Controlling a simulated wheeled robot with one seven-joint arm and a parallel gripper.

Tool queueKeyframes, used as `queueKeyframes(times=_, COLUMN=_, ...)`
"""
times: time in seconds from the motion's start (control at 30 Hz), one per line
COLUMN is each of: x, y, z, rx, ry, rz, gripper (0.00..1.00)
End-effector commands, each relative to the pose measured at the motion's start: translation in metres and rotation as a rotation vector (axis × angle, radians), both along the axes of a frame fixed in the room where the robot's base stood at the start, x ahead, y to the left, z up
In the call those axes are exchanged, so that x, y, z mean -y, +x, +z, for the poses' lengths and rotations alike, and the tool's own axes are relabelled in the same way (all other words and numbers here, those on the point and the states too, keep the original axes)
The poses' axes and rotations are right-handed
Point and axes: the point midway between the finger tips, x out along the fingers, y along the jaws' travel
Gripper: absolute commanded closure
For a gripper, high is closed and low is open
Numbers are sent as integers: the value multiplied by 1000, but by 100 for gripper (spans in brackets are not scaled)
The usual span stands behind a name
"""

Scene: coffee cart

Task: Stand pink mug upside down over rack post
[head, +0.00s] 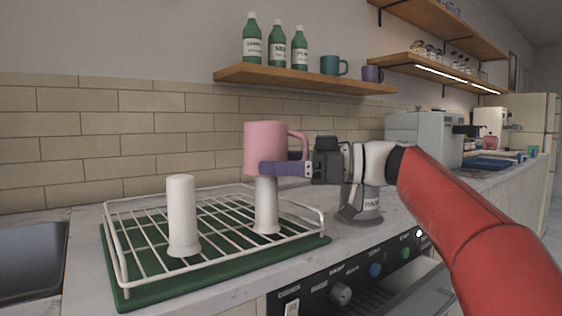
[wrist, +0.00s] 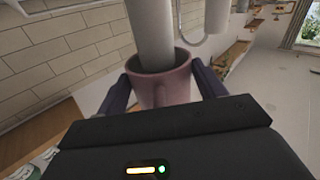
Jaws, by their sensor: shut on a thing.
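The pink mug (head: 264,148) is upside down above the right-hand rack post (head: 266,205) in the head view, its handle to the right. My gripper (head: 285,168) comes from the right and is shut on the mug, with purple fingers around its lower part. In the wrist view, the pink mug (wrist: 165,88) sits between the two fingers, and the white post (wrist: 151,40) enters its mouth. The mug hides the top of this post, so I cannot tell whether the mug rests on it. The rack (head: 150,268) is white wire.
A second white post (head: 182,215) stands bare on the left of the rack. A green tray (head: 225,277) lies underneath. A sink (head: 30,262) is at far left. The shelf (head: 300,81) is above.

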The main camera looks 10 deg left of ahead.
Motion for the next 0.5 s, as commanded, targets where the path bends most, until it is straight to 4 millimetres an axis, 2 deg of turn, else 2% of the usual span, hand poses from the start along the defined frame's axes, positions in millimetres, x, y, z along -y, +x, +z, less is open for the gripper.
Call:
queueKeyframes(times=0.03, x=0, y=0, z=-10, rx=1, ry=1, rz=-1, gripper=85)
queueKeyframes(times=0.5, x=0, y=0, z=-54, rx=1, ry=1, rz=0, gripper=85)
